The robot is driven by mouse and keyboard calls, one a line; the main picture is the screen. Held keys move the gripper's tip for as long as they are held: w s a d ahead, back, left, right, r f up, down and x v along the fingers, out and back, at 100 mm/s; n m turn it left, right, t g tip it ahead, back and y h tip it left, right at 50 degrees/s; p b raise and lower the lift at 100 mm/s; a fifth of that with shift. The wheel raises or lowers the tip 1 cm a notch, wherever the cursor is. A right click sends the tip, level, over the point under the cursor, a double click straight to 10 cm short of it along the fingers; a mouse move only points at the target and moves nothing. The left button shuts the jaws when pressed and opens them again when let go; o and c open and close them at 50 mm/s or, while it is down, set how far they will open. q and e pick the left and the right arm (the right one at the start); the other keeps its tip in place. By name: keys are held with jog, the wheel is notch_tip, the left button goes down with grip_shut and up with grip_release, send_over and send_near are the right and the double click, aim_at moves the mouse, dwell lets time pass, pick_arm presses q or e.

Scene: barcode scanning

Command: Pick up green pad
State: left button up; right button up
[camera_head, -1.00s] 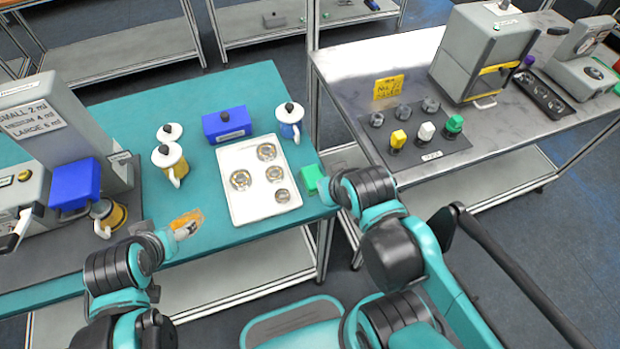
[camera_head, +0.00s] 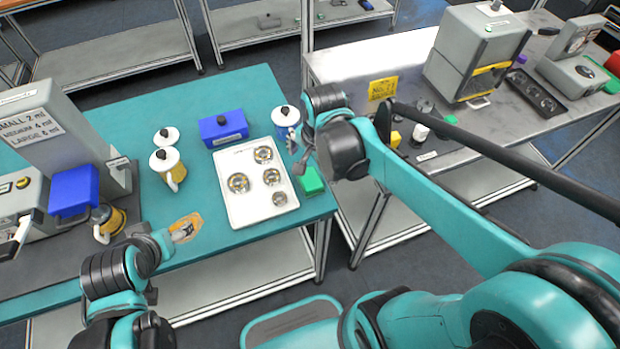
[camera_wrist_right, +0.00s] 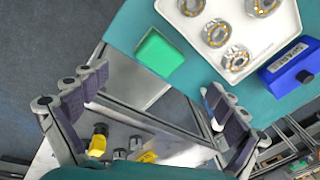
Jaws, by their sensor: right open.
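The green pad (camera_head: 309,181) lies at the right end of the teal table, beside the white tray. In the right wrist view the green pad (camera_wrist_right: 158,53) shows as a plain block on the table, near the edge. My right gripper (camera_head: 297,164) is above the table's right end, close to the pad and the tray. In its wrist view the right gripper (camera_wrist_right: 146,86) is open and empty, its fingers wide apart with the pad beyond them. My left gripper (camera_head: 166,238) is low over the table's front edge; its jaws are too small to read.
The white tray (camera_head: 236,207) holds several round metal parts. A blue box (camera_head: 224,128) and white-lidded pots (camera_head: 168,168) stand behind and left of it. A gap separates the teal table from the metal table (camera_head: 400,58), which carries a grey machine (camera_head: 478,50).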

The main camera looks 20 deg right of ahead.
aim_at(310, 178)
jog(key=w+f+m, duration=0.1)
jog(key=m, duration=0.1)
jog(key=w+f+m+g, duration=0.1)
jog(key=w+m+g, duration=0.1)
jog(key=m, duration=0.1)
jog(key=shift+w+d+f+m, duration=0.1)
jog(key=shift+w+f+m, duration=0.05)
jog(key=shift+f+m, duration=0.2)
notch_tip(310, 178, down, 3)
jog(key=shift+r+b, duration=0.15)
jog(key=shift+b, duration=0.25)
jog(key=f+b, duration=0.2)
jog(key=f, duration=0.3)
jog(key=shift+d+f, duration=0.15)
jog(key=shift+d, duration=0.05)
jog(key=shift+c, duration=1)
jog(key=shift+s, duration=0.25)
jog(key=c, duration=1.1)
